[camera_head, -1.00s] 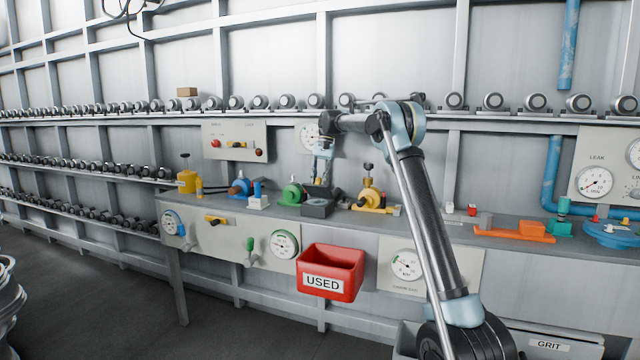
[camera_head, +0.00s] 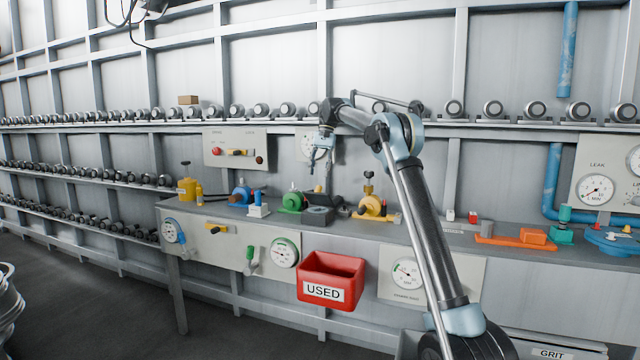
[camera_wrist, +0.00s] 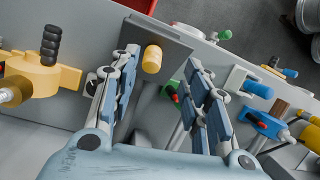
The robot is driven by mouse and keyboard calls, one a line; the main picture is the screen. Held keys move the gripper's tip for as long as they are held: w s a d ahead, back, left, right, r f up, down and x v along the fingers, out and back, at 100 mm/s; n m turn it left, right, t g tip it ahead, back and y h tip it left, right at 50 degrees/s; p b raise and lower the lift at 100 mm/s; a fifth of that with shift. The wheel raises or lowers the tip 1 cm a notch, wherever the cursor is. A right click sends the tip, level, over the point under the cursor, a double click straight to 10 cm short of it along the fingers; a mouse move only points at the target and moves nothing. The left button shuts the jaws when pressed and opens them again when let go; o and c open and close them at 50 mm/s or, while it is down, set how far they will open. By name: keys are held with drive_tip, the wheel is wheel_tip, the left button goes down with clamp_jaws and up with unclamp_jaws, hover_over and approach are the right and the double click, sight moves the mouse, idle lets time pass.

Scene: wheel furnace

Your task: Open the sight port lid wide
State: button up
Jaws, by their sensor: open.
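The sight port is a dark grey box (camera_head: 318,216) on the bench. A dark plate, which looks like its lid (camera_head: 325,200), stands raised above it with a small tan knob (camera_head: 317,188) near its top. Its exact opening angle is unclear. In the wrist view the grey lid plate (camera_wrist: 178,42) carries the tan knob (camera_wrist: 152,58), seen between my fingers. My gripper (camera_head: 319,158) is open and empty above the lid, apart from the knob. Its two blue-grey fingers spread wide in the wrist view (camera_wrist: 163,62).
A green valve (camera_head: 292,201) stands left of the port and a yellow valve (camera_head: 370,206) right of it. A red USED bin (camera_head: 331,277) hangs at the bench front. A shelf of rollers (camera_head: 260,111) runs behind my arm.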

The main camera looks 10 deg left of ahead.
drive_tip(key=shift+r, duration=1.1)
